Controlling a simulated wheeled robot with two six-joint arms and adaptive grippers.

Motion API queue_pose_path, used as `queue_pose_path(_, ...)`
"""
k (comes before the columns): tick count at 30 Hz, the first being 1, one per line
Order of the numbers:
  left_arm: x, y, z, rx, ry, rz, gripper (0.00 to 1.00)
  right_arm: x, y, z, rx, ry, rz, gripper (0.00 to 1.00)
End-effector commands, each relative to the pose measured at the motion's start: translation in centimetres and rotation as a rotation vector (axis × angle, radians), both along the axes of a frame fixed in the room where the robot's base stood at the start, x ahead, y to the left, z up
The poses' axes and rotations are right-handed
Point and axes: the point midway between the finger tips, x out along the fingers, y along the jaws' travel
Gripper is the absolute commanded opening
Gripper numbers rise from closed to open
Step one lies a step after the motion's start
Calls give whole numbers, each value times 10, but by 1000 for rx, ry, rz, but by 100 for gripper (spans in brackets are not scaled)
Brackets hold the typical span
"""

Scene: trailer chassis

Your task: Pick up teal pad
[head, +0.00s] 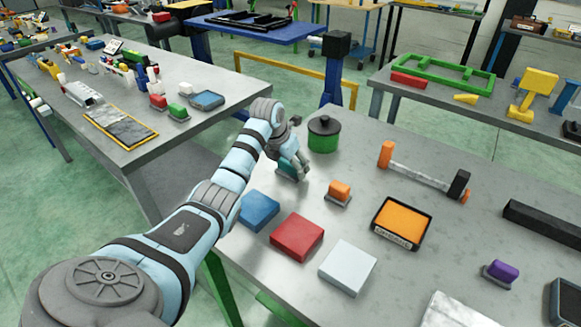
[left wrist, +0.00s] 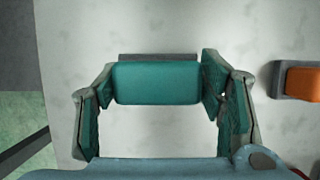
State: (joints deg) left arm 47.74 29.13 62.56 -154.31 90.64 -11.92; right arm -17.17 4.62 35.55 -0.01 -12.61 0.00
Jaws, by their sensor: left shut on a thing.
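The teal pad (left wrist: 156,83) sits between the two fingers of my left gripper (left wrist: 158,88) in the left wrist view, with a finger against each end. A grey base edge (left wrist: 158,57) shows just behind it. In the head view my left gripper (head: 293,170) is low over the near left part of the table, and the teal pad (head: 287,171) shows partly below the fingers. I cannot tell whether the pad is clear of the table. My right gripper is not in view.
A green round pot (head: 323,135) stands right behind the gripper. An orange pad (head: 339,191) on a grey base is close on the right. Blue (head: 258,211), red (head: 297,237) and white (head: 347,267) blocks lie in front. An orange tray (head: 401,222) lies further right.

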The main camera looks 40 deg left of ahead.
Motion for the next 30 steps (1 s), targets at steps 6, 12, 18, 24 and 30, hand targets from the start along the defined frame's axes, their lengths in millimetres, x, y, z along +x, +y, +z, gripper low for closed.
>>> queue_pose_path(6,0,0,13,0,0,0,25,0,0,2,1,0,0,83)
queue_pose_path(12,1,0,67,0,-5,-1,25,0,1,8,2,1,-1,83)
queue_pose_path(18,1,0,146,-1,-4,1,25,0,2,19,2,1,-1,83)
queue_pose_path(24,0,0,192,-1,-1,0,25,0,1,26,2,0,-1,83)
queue_pose_path(30,0,0,201,-1,2,1,25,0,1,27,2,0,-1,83)
